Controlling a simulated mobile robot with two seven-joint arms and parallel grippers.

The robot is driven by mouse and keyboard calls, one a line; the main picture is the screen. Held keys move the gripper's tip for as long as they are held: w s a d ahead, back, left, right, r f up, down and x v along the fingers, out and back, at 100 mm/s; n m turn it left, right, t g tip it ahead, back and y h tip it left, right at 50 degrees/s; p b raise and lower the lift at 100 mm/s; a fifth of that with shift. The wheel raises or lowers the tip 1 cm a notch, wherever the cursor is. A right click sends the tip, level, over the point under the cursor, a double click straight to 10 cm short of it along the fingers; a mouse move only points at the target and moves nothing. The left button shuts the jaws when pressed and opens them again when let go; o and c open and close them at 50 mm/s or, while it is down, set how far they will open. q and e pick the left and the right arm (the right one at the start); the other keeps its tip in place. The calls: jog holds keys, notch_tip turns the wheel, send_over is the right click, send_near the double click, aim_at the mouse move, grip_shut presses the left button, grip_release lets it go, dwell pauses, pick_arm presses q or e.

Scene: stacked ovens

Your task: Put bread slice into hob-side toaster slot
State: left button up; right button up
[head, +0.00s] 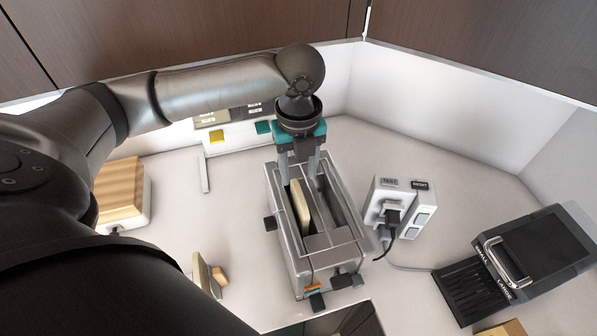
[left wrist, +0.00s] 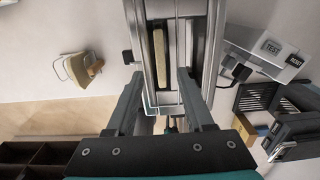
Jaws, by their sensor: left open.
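The grey metal toaster (head: 335,236) stands in the middle of the counter with two long slots. A pale bread slice (head: 300,207) stands on edge in the left slot of the head view, its top sticking out; the right slot looks empty. The slice also shows in the left wrist view (left wrist: 159,60). My left gripper (head: 299,174) is open above the toaster's far end. Its fingers (left wrist: 160,80) are spread wider than the slice, with no visible grip on it. My right gripper is out of view.
A white box with test and reset buttons (head: 382,194) and a plugged cord stands close right of the toaster. A black appliance (head: 540,245) is farther right. A ridged tan block (head: 121,184) and a small holder (head: 201,274) are left. Counter lies clear behind right.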

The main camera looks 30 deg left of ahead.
pick_arm(q)
notch_tip(320, 180, up, 14)
dwell(0.3)
jog(key=shift+s+f, duration=0.1)
dwell(0.6)
